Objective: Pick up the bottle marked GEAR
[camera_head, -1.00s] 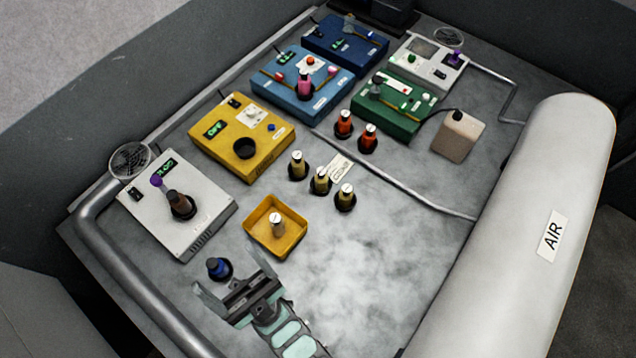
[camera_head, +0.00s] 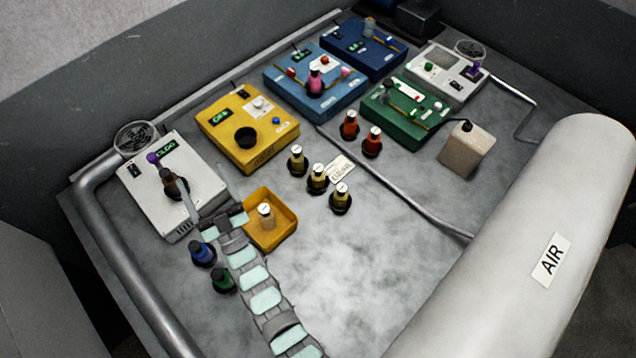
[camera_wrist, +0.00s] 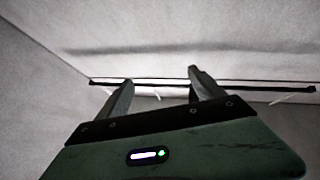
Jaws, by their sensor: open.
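Three yellow-tan bottles with pale caps (camera_head: 318,179) stand upright in dark round holders mid-table. A small white sign (camera_head: 341,169) lies beside them; its lettering is too small to read surely. I cannot read GEAR on any bottle. My gripper (camera_head: 213,210) is over the left part of the table, between the white device and the yellow tray, well left of these bottles. No bottle shows in that view.
A yellow tray (camera_head: 284,238) holds a pale-capped bottle (camera_head: 265,217). Blue (camera_head: 202,254) and green (camera_head: 222,279) bottles stand left of my arm. Two red bottles (camera_head: 349,126) stand behind the tan ones. A white device (camera_head: 150,205) is at left; a large AIR cylinder (camera_head: 520,250) fills the right.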

